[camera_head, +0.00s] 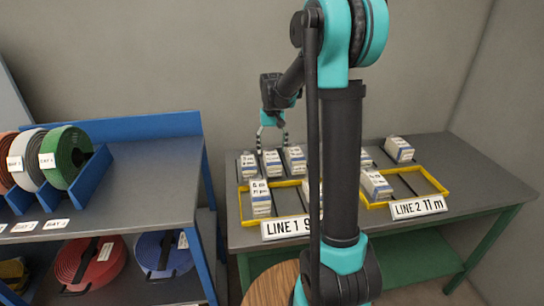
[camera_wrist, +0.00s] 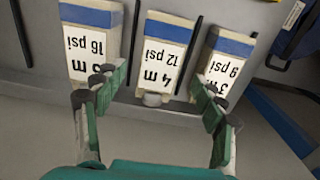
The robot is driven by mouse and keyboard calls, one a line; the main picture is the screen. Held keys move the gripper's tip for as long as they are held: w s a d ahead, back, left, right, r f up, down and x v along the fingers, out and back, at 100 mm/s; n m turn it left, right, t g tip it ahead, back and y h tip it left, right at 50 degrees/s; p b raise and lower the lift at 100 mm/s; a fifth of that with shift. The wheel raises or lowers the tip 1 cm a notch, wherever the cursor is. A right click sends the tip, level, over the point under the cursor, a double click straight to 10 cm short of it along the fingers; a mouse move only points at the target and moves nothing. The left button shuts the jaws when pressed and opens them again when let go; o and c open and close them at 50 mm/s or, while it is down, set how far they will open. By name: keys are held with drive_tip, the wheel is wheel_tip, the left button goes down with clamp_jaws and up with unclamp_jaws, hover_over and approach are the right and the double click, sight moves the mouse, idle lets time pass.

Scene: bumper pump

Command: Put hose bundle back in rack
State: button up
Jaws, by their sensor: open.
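My gripper (camera_head: 272,140) is open and empty above the back row of labelled blocks at the left of the grey table. In the wrist view the open fingers (camera_wrist: 155,112) straddle the near end of the middle block (camera_wrist: 160,55), marked "4 m 12 psi". I cannot tell whether they touch it. Rolled hose bundles stand on the blue-edged rack (camera_head: 135,185) at left: an orange one (camera_head: 5,160), a white-grey one (camera_head: 28,160) and a green one (camera_head: 68,158). A red bundle (camera_head: 95,262) and a blue bundle (camera_head: 160,252) lie on its lower shelf.
Blocks marked "16 psi" (camera_wrist: 88,45) and "9 psi" (camera_wrist: 225,60) flank the middle block. Yellow frames near the LINE 1 sign (camera_head: 285,228) and LINE 2 sign (camera_head: 418,208) hold more blocks (camera_head: 260,200). A wall stands behind the table. My arm hides part of the table.

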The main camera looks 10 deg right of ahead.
sight(272, 157)
wheel_tip(272, 157, up, 7)
idle(0.3)
